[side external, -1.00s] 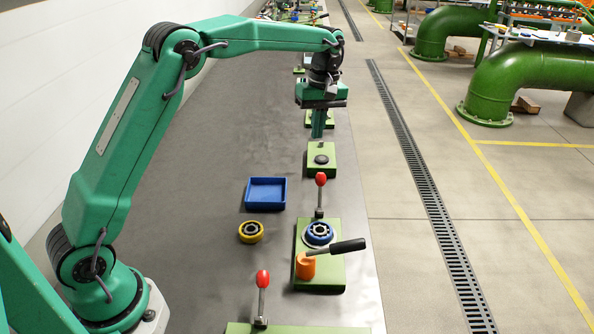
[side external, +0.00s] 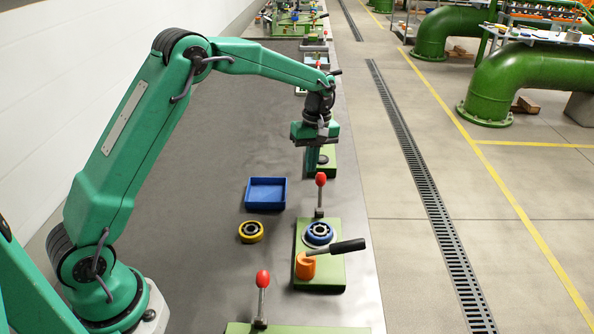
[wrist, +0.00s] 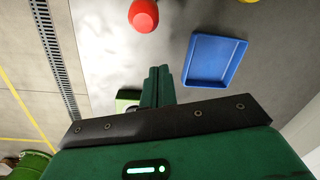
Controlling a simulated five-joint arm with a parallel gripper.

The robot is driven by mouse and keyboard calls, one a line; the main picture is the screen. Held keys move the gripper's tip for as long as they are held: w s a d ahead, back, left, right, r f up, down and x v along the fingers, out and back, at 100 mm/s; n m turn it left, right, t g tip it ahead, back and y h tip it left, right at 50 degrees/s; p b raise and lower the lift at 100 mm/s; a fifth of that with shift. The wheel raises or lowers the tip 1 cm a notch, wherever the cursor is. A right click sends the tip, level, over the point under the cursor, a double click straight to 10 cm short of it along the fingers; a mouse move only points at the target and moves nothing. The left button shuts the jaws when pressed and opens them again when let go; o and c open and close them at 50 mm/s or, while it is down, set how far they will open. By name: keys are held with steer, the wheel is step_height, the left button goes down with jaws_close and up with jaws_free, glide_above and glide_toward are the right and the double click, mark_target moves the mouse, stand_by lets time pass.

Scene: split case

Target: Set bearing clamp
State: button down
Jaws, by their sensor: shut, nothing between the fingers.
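A blue-ringed bearing (side external: 319,233) sits on a green fixture plate (side external: 322,274) near the table's right edge. An orange clamp block (side external: 305,266) with a black handle (side external: 347,246) stands at the front of that plate, the handle pointing right. A red-knobbed lever (side external: 320,180) stands upright behind the bearing; a red knob also shows in the wrist view (wrist: 144,15). A yellow-ringed bearing (side external: 251,232) lies on the table to the left. My gripper (side external: 312,168) is shut and empty, pointing down behind the lever, by another small green plate (side external: 329,171).
An empty blue tray (side external: 266,207) lies left of the fixture; it also shows in the wrist view (wrist: 213,84). Another red-knobbed lever (side external: 263,280) stands on a green plate at the front. More fixtures line the far table. The table's left side is clear.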

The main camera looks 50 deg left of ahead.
mark_target(320, 192)
steer(key=shift+s+d+r, duration=0.15)
steer(key=shift+s+d, duration=0.1)
steer(key=shift+d, duration=0.35)
steer(key=shift+s+d+r, duration=0.15)
steer(key=shift+s+d, duration=0.1)
steer(key=shift+d, duration=0.3)
steer(key=shift+s+d+r, duration=0.15)
steer(key=shift+s+d, duration=0.1)
steer(key=shift+d, duration=0.35)
steer(key=shift+s+d+r, duration=0.1)
steer(key=shift+d, duration=0.05)
